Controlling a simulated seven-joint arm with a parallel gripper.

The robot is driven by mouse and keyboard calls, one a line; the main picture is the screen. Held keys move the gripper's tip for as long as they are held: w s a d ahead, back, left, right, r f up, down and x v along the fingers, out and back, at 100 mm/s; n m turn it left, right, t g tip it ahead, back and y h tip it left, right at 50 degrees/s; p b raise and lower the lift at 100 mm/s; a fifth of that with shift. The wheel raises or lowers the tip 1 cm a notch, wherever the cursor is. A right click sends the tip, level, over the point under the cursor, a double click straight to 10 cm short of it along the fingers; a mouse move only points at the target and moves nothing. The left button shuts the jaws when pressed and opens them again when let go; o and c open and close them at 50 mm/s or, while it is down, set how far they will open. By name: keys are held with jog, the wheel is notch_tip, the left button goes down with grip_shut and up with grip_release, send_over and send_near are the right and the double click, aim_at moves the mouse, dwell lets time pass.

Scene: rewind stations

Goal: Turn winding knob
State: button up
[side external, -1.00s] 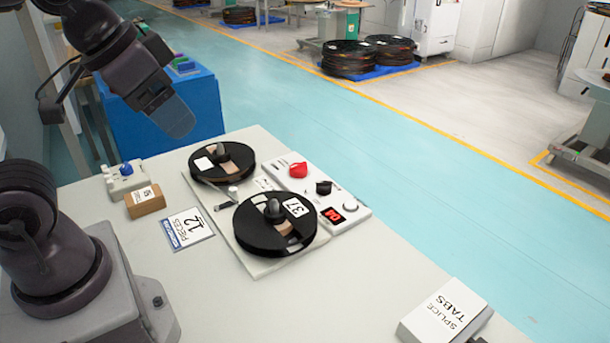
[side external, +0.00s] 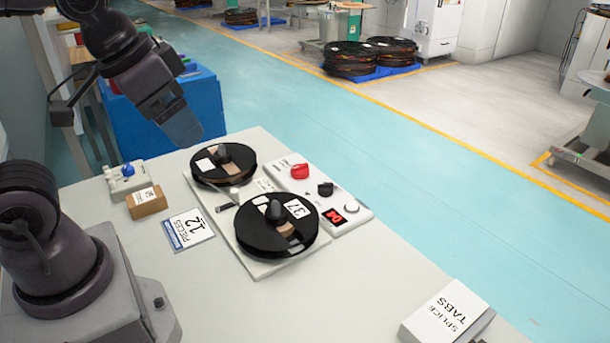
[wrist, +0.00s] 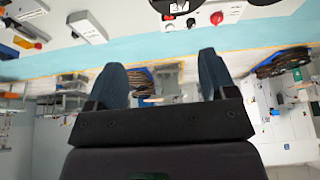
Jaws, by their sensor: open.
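A pale control panel (side external: 338,218) lies on the table. It carries a red knob (side external: 300,171), a black knob (side external: 325,188), a white round button (side external: 351,208) and a small red display (side external: 334,217). I cannot tell from the markings which knob is the winding knob. Two black reels, a far one (side external: 240,178) and a near one (side external: 247,232) marked 37, sit on a plate left of the panel. My gripper (side external: 183,130) is above the table's far left edge, apart from everything. In the wrist view my gripper (wrist: 161,82) is open and empty; the red knob (wrist: 217,18) shows at the top.
A card (side external: 188,229) reading 12 pieces, a small brown box (side external: 147,204) and a pale unit with a blue knob (side external: 127,170) are left of the reels. A splice tabs box (side external: 444,312) lies at the near right. The table between is clear.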

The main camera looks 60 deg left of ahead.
jog(key=w+a+f+n+g, duration=0.1)
jog(key=w+a, duration=0.1)
jog(key=w, duration=0.3)
jog(key=w+a+f+n+g, duration=0.1)
jog(key=w+a+f+g, duration=0.1)
jog(key=w, duration=0.3)
jog(key=n+g, duration=0.2)
jog(key=n, duration=1.4)
send_over(300, 166)
notch_tip(300, 166, down, 16)
notch_tip(300, 166, down, 12)
jog(key=shift+f, duration=0.15)
jog(key=c, duration=0.9)
